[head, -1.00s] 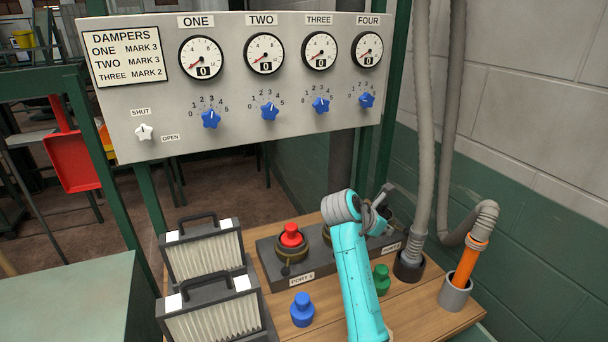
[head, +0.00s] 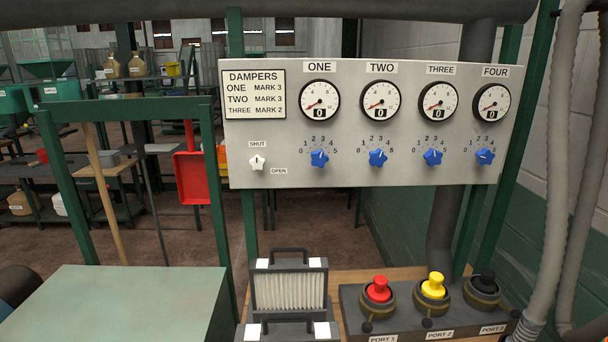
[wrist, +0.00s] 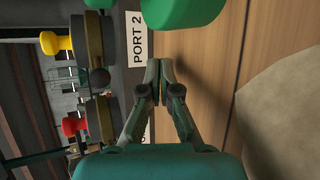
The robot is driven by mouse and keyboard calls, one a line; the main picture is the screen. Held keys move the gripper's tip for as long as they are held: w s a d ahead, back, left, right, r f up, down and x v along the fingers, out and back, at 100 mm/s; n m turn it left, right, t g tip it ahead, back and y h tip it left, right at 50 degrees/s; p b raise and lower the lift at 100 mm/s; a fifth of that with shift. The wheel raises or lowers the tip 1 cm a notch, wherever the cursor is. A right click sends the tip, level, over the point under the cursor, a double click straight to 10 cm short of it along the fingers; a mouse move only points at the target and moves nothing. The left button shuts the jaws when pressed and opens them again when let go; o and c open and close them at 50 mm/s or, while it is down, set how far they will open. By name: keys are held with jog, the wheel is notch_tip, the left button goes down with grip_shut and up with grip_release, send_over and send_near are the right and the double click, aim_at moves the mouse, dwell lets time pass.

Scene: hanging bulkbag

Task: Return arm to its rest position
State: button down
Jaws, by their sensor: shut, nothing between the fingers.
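My gripper (wrist: 160,88) shows in the wrist view with its two fingertips together and nothing between them. It is over the wooden bench top (wrist: 212,80), beside the port block with the PORT 2 label (wrist: 136,38). My arm and gripper do not show in the head view.
A green object (wrist: 180,12) is close to my fingertips. Filters (head: 289,290) stand left of the ports. The damper panel (head: 365,170) is above; grey hoses (head: 553,180) hang at right.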

jog(key=s+a+m+t, duration=0.1)
jog(key=s+a, duration=0.1)
jog(key=s+a+m+t+y, duration=0.1)
jog(key=s, duration=0.2)
jog(key=s+a+m+t+y, duration=0.1)
jog(key=s+a+m, duration=0.1)
jog(key=shift+s+a+r, duration=0.3)
jog(key=shift+s+r, duration=0.05)
jog(key=s+m, duration=0.1)
jog(key=s, duration=0.1)
jog(key=s+a, duration=0.1)
jog(key=s, duration=0.1)
jog(key=s+a+m+t+y, duration=0.1)
jog(key=s, duration=0.1)
jog(key=shift+s+a+m, duration=0.25)
jog(key=shift+m, duration=0.05)
jog(key=s+a+r+m, duration=0.1)
jog(key=s+a+m, duration=0.1)
jog(key=s, duration=0.9)
jog(key=s+a+m+y, duration=0.1)
jog(key=s+m, duration=0.3)
jog(key=s, duration=0.7)
jog(key=s+a+r+m+g+y, duration=0.1)
jog(key=s+a+m, duration=0.2)
jog(key=s, duration=0.7)
jog(key=shift+s+a+r, duration=0.15)
jog(key=shift+s+r, duration=0.2)
jog(key=shift+s, duration=0.05)
